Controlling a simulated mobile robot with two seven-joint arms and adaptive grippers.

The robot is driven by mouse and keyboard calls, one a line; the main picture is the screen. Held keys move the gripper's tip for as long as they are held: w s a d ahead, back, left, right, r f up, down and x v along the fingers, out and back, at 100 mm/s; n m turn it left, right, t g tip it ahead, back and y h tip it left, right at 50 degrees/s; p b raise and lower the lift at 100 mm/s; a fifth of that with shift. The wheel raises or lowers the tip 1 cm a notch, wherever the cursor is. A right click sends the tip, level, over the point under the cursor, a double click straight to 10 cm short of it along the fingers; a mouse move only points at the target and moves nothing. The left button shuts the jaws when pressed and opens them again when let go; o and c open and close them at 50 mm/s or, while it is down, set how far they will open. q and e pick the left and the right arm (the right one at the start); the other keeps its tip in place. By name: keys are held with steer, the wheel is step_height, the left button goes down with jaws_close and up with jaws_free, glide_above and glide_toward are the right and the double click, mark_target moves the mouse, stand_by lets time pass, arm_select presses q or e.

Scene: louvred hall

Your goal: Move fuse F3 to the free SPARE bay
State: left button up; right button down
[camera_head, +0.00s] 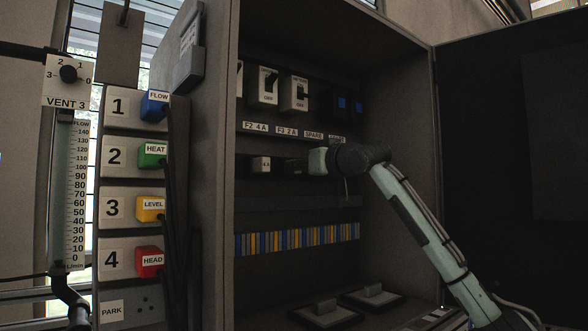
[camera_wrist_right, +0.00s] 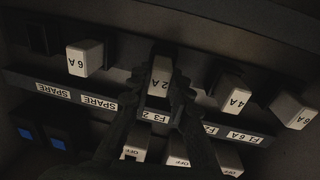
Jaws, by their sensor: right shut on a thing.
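My right gripper (camera_wrist_right: 160,95) is shut on fuse F3, a pale block marked 2 A (camera_wrist_right: 160,77), above the F3 label in the upside-down right wrist view. I cannot tell whether it is fully seated. In the head view my right gripper (camera_head: 296,167) is at the fuse row and hides this fuse. A dark, empty SPARE bay (camera_wrist_right: 38,39) is at the far left of the wrist view. A 6 A fuse (camera_wrist_right: 85,58) stands between it and F3, by the other SPARE label (camera_wrist_right: 99,102). My left gripper is out of view.
The 4 A fuse (camera_wrist_right: 233,97) and another fuse (camera_wrist_right: 292,112) flank F3's other side. Breaker switches (camera_head: 294,94) sit above the row, coloured terminals (camera_head: 297,238) below. The cabinet's side wall (camera_head: 205,180) and open door (camera_head: 510,150) bound the space.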

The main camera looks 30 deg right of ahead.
arm_select(q)
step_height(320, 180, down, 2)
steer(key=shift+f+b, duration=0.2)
steer(key=shift+b, duration=1)
arm_select(e)
steer(key=s, duration=0.7)
steer(key=shift+s+d, duration=0.25)
steer(key=shift+d, duration=0.15)
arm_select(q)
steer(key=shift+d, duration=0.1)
arm_select(e)
steer(key=shift+r, duration=0.1)
